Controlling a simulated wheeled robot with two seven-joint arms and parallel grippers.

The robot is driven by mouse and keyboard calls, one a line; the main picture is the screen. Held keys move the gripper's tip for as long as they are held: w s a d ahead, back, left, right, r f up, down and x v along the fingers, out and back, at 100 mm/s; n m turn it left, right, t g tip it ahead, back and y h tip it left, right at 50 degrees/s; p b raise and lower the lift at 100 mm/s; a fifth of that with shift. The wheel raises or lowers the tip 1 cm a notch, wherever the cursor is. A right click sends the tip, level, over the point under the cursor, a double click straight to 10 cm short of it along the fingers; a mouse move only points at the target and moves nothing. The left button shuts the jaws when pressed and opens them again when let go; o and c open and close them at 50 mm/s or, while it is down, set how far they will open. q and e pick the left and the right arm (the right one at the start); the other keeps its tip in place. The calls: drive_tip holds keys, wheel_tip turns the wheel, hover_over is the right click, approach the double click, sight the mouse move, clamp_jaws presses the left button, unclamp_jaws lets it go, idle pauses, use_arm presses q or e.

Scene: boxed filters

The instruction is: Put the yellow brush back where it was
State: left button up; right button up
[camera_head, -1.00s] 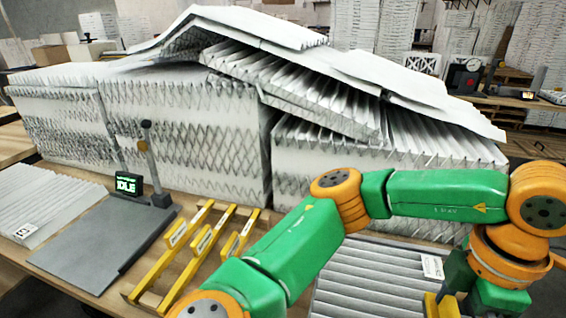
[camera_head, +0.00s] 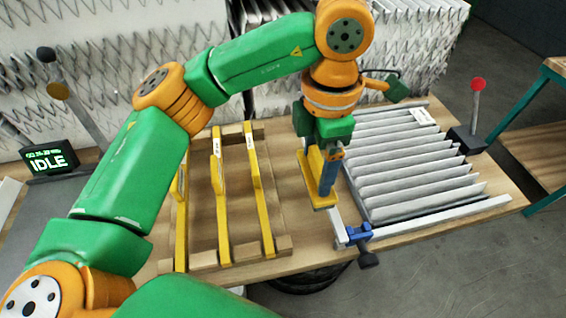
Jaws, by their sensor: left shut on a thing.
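My left gripper (camera_head: 328,160) points down near the left edge of the pleated filter (camera_head: 410,165). It is shut on a yellow piece, which I take to be the yellow brush (camera_head: 316,182); the jaws partly hide it. The brush is upright, between the wooden rack and the filter. I cannot tell whether its lower end touches anything. My right gripper is out of view.
A blue clamp (camera_head: 359,233) sits at the table's front edge, just below the brush. A red-knobbed post (camera_head: 476,100) stands right of the filter. A display reading IDLE (camera_head: 52,160) is at left. Tall pleated stacks (camera_head: 420,50) line the back.

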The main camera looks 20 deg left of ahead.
use_arm(q)
drive_tip(key=w+a+f, duration=0.1)
drive_tip(key=a+f, duration=0.1)
drive_tip(key=w+a+f, duration=0.1)
drive_tip(key=a+f, duration=0.2)
drive_tip(key=shift+w+a+f, duration=0.3)
drive_tip(key=shift+w+f, duration=0.05)
drive_tip(key=shift+w, duration=0.05)
wheel_tip(320, 180, down, 3)
drive_tip(key=shift+w+f+p, duration=0.1)
drive_tip(key=shift+p, duration=0.4)
drive_tip(key=shift+f, duration=0.4)
drive_tip(key=o, duration=0.8)
drive_tip(key=shift+f+b, duration=0.1)
drive_tip(key=shift+b, duration=0.2)
drive_tip(key=shift+c, duration=0.2)
drive_tip(key=shift+o, duration=0.8)
drive_tip(key=shift+r, duration=0.3)
wheel_tip(320, 180, up, 12)
drive_tip(key=shift+f, duration=0.1)
